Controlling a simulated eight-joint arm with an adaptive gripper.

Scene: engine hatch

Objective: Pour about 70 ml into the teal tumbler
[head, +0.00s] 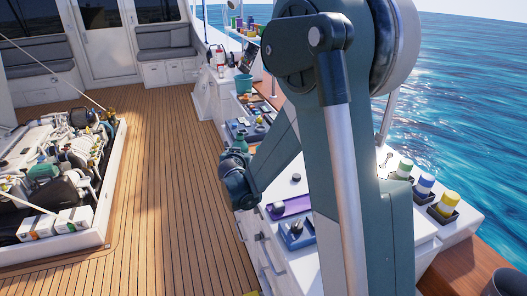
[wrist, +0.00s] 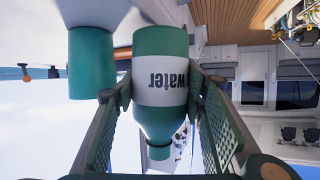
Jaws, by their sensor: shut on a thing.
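My gripper (wrist: 160,92) is shut on a green bottle (wrist: 160,42) with a white band reading "water". The wrist view is upside down, so the bottle is roughly upright, its narrow neck pointing up. A teal tumbler (wrist: 92,65) stands on a white surface beside the bottle, apart from it in the picture. What looks like the same tumbler shows in the head view (head: 243,84), on the white counter beyond my gripper. In the head view my arm hides much of the counter, and the grip is not clear. The liquid inside is not visible.
Blue trays (head: 238,128) with small parts lie along the counter. A purple tray (head: 291,206) is nearer. Several coloured containers (head: 425,184) stand in dark holders at right. An open engine hatch (head: 62,165) is at left; the wooden deck (head: 165,155) between is clear.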

